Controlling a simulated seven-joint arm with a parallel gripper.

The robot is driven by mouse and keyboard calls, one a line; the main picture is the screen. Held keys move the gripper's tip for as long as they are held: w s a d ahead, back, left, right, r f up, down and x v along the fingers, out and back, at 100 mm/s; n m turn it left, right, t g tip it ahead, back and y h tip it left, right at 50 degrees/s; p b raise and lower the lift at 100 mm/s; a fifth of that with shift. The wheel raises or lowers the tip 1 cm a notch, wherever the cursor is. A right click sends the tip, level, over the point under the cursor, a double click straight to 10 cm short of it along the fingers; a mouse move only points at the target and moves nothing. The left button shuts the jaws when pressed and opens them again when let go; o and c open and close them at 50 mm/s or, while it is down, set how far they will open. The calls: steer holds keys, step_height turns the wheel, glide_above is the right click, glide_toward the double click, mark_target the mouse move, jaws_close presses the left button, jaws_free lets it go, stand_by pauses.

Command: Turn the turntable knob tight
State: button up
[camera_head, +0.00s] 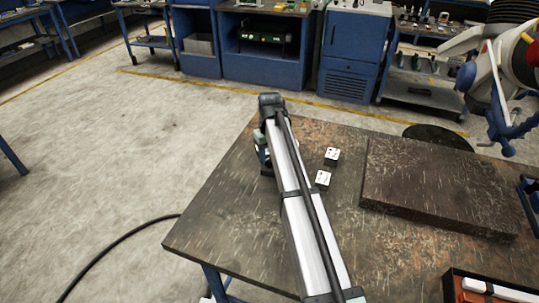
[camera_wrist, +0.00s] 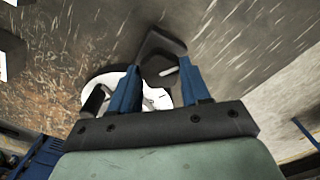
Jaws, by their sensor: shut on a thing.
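In the wrist view, the two blue fingers of my gripper (camera_wrist: 160,68) stand on either side of a dark knob-like part (camera_wrist: 157,50) and are shut on it. A round white piece (camera_wrist: 112,83), which looks like the turntable, lies beneath and to the left of the fingers. Its lower part is hidden by the fingers and the gripper body. In the head view, my arm reaches over the table's left side and hides most of the gripper and the turntable. The knob cannot be made out there.
Two small white-topped black blocks (camera_head: 332,156) (camera_head: 323,179) stand on the worn table (camera_head: 235,215) just right of my arm. A thick dark slab (camera_head: 430,185) lies further right. The table's left edge is close.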

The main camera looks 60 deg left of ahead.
steer(key=m, duration=0.5)
steer(key=shift+m, duration=0.3)
steer(key=m, duration=0.5)
steer(key=shift+m, duration=0.3)
steer(key=o, duration=1.1)
steer(key=shift+c, duration=0.2)
step_height(320, 180, up, 14)
steer(key=shift+f, duration=0.1)
stand_by(0.4)
